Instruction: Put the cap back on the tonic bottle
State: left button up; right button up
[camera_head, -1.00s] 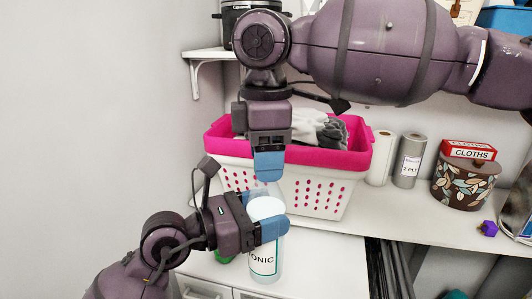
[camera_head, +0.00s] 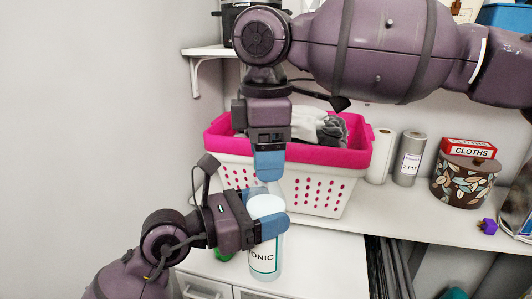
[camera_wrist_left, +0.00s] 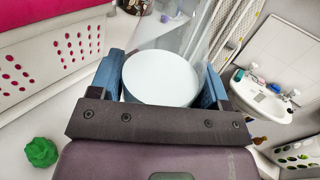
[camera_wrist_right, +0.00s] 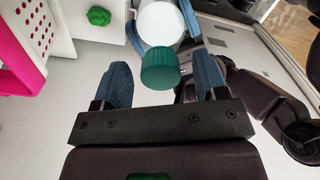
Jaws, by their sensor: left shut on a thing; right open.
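The tonic bottle (camera_head: 264,262) stands upright, clear-walled above a pale white surface that also shows in the left wrist view (camera_wrist_left: 160,78). My left gripper (camera_head: 262,208) is shut around its upper body. My right gripper (camera_head: 268,165) points down just above the bottle and is open. A green ribbed cap (camera_wrist_right: 160,68) sits between its fingers in the right wrist view, with a gap on each side. It lines up with the bottle's top; I cannot tell whether it is seated. In the head view the cap is hidden behind my right fingers.
A white and pink laundry basket (camera_head: 318,190) stands close behind the bottle. A green lumpy object (camera_wrist_left: 40,152) lies on the counter beside it. Paper rolls (camera_head: 409,158), a patterned pot (camera_head: 464,184) and a cloths box (camera_head: 470,149) stand at the right. The counter's front (camera_head: 325,265) is clear.

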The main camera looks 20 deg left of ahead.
notch_tip(320, 180, up, 12)
dwell(0.6)
jog(key=shift+w+f, duration=0.1)
dwell(0.4)
